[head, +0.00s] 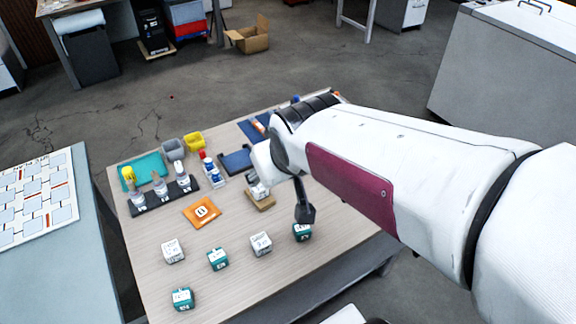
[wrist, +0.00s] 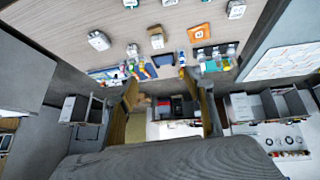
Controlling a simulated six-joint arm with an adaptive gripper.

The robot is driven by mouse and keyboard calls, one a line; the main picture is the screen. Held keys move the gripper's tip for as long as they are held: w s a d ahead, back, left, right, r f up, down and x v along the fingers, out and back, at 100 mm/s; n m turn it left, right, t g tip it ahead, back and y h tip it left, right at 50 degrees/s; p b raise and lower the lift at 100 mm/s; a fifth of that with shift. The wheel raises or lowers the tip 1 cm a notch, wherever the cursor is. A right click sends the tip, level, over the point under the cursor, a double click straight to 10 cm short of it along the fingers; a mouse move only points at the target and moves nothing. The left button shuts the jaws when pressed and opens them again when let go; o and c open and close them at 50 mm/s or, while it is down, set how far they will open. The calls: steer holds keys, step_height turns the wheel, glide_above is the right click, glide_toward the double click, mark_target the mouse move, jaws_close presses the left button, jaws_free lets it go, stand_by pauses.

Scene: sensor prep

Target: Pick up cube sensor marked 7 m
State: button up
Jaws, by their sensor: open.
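Several cube sensors stand on the table, and their markings are too small for me to read, so I cannot tell which is 7 m. In the head view there are white cubes at front left (head: 173,250) and centre (head: 261,243). Teal cubes stand between them (head: 218,259), at the front (head: 182,298) and at the right (head: 302,231). Another whitish cube (head: 257,191) sits on a small wooden block. My gripper (head: 305,212) hangs just above the right teal cube, apparently apart from it. In the wrist view its fingers (wrist: 170,103) are spread with nothing between them.
An orange square (head: 202,211) lies mid-table. A dark rack (head: 163,198) with bottles, a teal mat (head: 143,170), a grey bin (head: 173,150) and a yellow bin (head: 194,141) are behind it. A board (head: 40,200) lies on the left bench.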

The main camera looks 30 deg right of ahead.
steer(key=w+d+f+t+h, duration=0.1)
steer(key=w+d+f, duration=0.5)
steer(key=w, duration=0.3)
steer(key=w+d+f+t, duration=0.2)
steer(key=w+d+f, duration=0.35)
steer(key=w, duration=0.25)
steer(key=d+f+t, duration=0.1)
steer(key=d+f, duration=0.1)
steer(key=f, duration=0.3)
steer(key=w+d+f+t, duration=0.1)
steer(key=d+f, duration=0.2)
steer(key=f, duration=0.3)
steer(key=w+d+f+t+y, duration=0.1)
steer(key=d+f, duration=0.1)
steer(key=f, duration=0.3)
steer(key=shift+w+d+f, duration=0.15)
steer(key=shift+d+f, duration=0.1)
steer(key=shift+d, duration=0.05)
steer(key=shift+s+d+f+m+t, duration=0.2)
steer(key=shift+f+m+t, duration=0.1)
steer(key=shift+f, duration=0.3)
steer(key=shift+x, duration=1.3)
steer(key=shift+a, duration=0.15)
